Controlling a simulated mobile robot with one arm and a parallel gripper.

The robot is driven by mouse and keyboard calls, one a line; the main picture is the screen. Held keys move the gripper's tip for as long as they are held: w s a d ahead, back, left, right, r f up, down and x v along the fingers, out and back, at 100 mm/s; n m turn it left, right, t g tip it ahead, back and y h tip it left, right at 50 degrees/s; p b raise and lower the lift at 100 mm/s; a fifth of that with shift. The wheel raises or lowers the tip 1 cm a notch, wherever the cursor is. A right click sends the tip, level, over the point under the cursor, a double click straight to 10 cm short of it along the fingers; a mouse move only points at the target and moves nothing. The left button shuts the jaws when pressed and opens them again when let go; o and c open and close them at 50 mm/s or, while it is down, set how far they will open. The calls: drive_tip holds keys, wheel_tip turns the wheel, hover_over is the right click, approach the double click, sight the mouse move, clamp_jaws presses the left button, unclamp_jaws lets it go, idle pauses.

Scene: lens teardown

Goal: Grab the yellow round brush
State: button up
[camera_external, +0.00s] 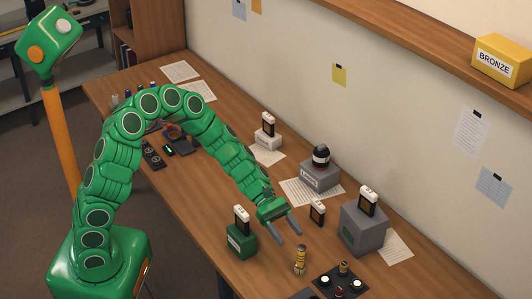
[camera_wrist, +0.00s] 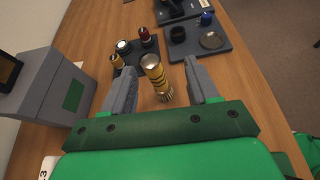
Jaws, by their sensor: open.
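The yellow round brush (camera_external: 300,260) has dark bands and appears to stand upright on the wooden table, near the black parts tray. In the wrist view the yellow brush (camera_wrist: 154,74) shows a pale metal end at the top and bristles low down. It lies between the lines of the two grey fingers, with a visible space on each side. My gripper (camera_external: 287,235) is open and empty, pointing down toward the table, just above and behind the brush in the external view. The same gripper (camera_wrist: 160,66) frames the brush in the wrist view. No finger visibly touches it.
A black tray (camera_external: 325,279) with small parts is close beside the brush. A green block (camera_external: 242,241) with a small device stands to the left, and a large grey block (camera_external: 363,232) to the right. A small black-and-white device (camera_external: 317,212) stands behind my gripper.

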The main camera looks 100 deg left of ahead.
sight(298, 244)
drive_tip(key=shift+n, duration=0.6)
drive_tip(key=shift+w+d+f, duration=0.5)
drive_tip(key=shift+w+f, duration=0.2)
drive_tip(key=shift+w, duration=0.15)
drive_tip(key=shift+w+d+f, duration=0.45)
drive_tip(key=shift+w+f, duration=0.3)
drive_tip(key=shift+w, duration=0.1)
drive_tip(key=shift+w+d+f, duration=0.5)
drive_tip(key=shift+w+f, duration=0.2)
drive_tip(key=shift+w, duration=0.15)
drive_tip(key=c, duration=1)
drive_tip(key=shift+r, duration=0.1)
drive_tip(key=shift+c, duration=0.2)
